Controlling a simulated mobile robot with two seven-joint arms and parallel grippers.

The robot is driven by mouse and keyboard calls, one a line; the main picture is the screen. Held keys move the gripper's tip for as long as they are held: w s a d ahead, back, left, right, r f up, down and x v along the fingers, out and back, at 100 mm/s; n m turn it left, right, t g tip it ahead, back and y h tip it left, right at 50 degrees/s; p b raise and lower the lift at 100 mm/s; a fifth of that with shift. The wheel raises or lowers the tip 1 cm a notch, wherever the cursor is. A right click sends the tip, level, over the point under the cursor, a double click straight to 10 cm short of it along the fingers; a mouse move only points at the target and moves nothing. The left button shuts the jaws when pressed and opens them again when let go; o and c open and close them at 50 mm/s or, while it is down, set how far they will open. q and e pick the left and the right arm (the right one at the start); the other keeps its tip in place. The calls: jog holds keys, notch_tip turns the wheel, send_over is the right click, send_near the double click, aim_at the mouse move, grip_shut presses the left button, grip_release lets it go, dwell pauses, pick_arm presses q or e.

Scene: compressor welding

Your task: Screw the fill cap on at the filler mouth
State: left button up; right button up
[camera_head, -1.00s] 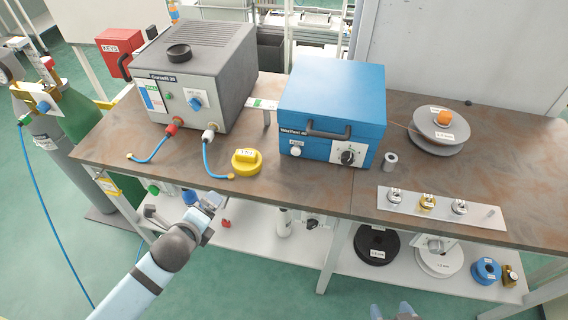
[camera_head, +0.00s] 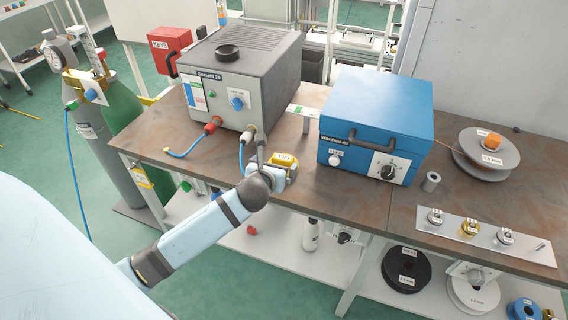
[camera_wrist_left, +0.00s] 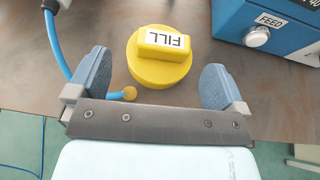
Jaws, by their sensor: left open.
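The yellow fill cap (camera_wrist_left: 160,62) lies on the brown bench top, its FILL label showing upside down in the left wrist view. In the head view the cap (camera_head: 286,159) is partly hidden behind my left gripper (camera_head: 275,172). In the left wrist view my left gripper (camera_wrist_left: 155,88) is open, with a finger on either side of the near part of the cap and a gap to each. The filler mouth (camera_head: 228,53) is a dark round ring on top of the grey cooler box (camera_head: 262,68). My right gripper does not show in the head view.
Blue hoses hang from the red connector (camera_head: 212,125) and white connector (camera_head: 248,134) on the cooler's front; one hose end lies near my left finger. The blue wire feeder box (camera_head: 375,105) stands right of the cap. A metal strip (camera_head: 485,240) holds several small parts.

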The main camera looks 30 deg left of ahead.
aim_at(282, 159)
pick_arm(q)
jog(key=x, duration=0.6)
jog(key=shift+w+d+r, duration=0.1)
jog(key=shift+d+r, duration=0.05)
jog(key=shift+d, duration=0.1)
jog(key=c, duration=0.6)
